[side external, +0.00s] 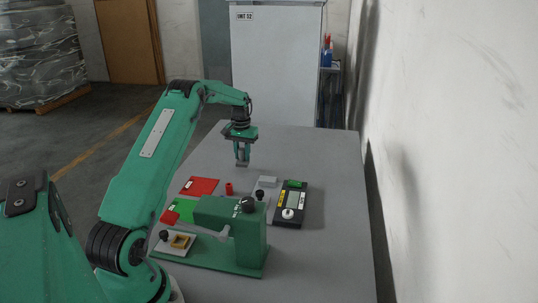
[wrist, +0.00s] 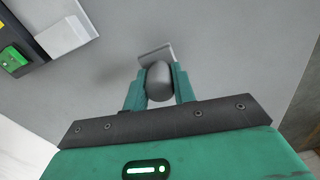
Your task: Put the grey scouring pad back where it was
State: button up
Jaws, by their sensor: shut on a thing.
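My gripper (side external: 242,153) points down over the far part of the grey table and is shut on a grey thing, which I take to be the grey scouring pad (side external: 242,164). In the wrist view a rounded dark grey part (wrist: 158,84) sits between the two green fingers, and a lighter flat grey part, seemingly the pad (wrist: 156,53), shows just beyond the fingertips. Whether the pad touches the table I cannot tell. Its original spot is not marked in these frames.
A light grey block (side external: 267,181) lies beside a black device (side external: 290,204) with a green part. A red sheet (side external: 199,186), a small red cylinder (side external: 229,188) and a green press-like fixture (side external: 235,232) stand nearer. The table's far end (side external: 310,145) is clear.

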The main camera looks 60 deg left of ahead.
aim_at(242, 148)
jog(key=shift+f, duration=1.15)
jog(key=o, duration=1)
jog(key=shift+o, duration=0.2)
notch_tip(242, 148, up, 12)
jog(key=shift+r, duration=0.1)
